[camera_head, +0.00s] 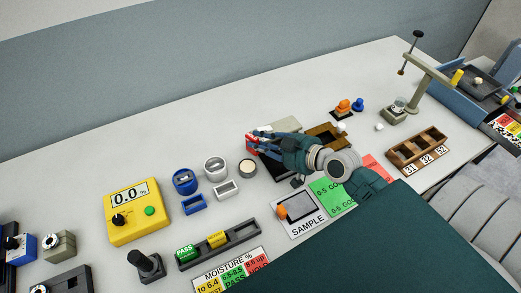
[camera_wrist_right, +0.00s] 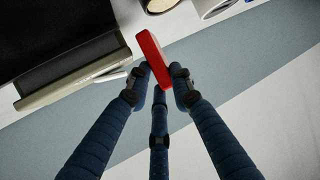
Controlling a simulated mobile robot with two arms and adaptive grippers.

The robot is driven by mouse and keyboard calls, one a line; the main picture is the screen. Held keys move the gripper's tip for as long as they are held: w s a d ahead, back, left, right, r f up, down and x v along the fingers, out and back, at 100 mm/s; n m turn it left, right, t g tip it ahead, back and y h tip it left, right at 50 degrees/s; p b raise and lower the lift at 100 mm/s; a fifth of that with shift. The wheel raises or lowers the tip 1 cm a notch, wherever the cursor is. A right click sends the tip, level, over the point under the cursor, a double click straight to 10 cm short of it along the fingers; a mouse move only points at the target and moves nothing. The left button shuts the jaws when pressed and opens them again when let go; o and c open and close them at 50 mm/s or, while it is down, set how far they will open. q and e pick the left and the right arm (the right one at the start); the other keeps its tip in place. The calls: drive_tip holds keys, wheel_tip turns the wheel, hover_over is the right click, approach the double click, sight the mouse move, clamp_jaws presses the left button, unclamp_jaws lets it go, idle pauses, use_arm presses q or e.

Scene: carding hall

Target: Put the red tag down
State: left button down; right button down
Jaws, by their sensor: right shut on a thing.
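My right gripper (camera_head: 258,138) reaches in from the right over the middle of the table. Its dark blue fingers are shut on the red tag (camera_head: 249,145), which juts out past the fingertips at left. In the right wrist view the red tag (camera_wrist_right: 153,58) is between the fingertips (camera_wrist_right: 162,82), narrow edge toward the camera. A dark tag rack (camera_head: 219,244) at the front holds a green PASS tag (camera_head: 186,253) and a yellow tag (camera_head: 217,239). Its right part is empty. My left gripper is out of view.
A yellow meter (camera_head: 134,212) stands left. Blue (camera_head: 185,181) and white (camera_head: 215,168) round containers and a cream-topped cup (camera_head: 247,169) stand left of my gripper. A SAMPLE mat (camera_head: 308,227) lies in front, a wooden compartment tray (camera_head: 417,150) at right. The table's back strip is clear.

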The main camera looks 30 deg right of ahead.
drive_tip(key=shift+f, duration=2.2)
drive_tip(key=shift+f+b, duration=0.1)
drive_tip(key=shift+b, duration=0.2)
drive_tip(key=c, duration=1.5)
unclamp_jaws()
drive_tip(key=shift+c, duration=0.2)
